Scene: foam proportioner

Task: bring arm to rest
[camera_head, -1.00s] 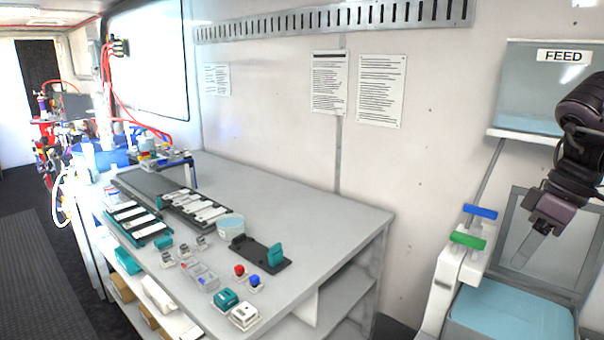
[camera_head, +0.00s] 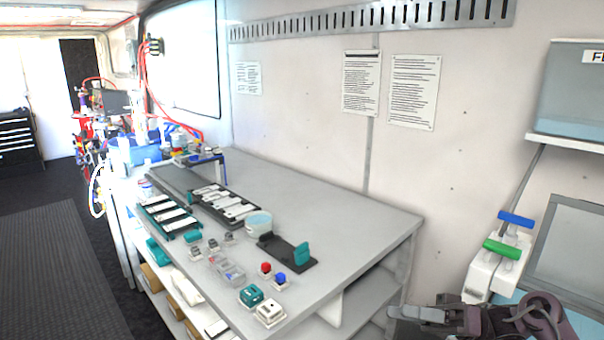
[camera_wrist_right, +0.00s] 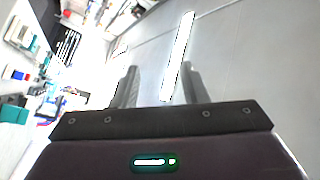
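My right arm reaches in at the lower right of the head view. Its purple-grey gripper (camera_head: 398,315) points left, low in front of the table's right end, with nothing visible in it. In the right wrist view the two grey fingers of the right gripper (camera_wrist_right: 158,82) stand apart with a gap between them. A bright white strip shows beyond the fingers, and I cannot tell what it is. My left gripper is not in view.
The grey table (camera_head: 345,215) holds a black tray (camera_head: 225,205), a round tub (camera_head: 258,224), a red button (camera_head: 265,268) and a blue button (camera_head: 280,279). A white stand with a green handle (camera_head: 502,249) and blue handle (camera_head: 516,219) is at right, near my arm. Dark floor lies clear at left.

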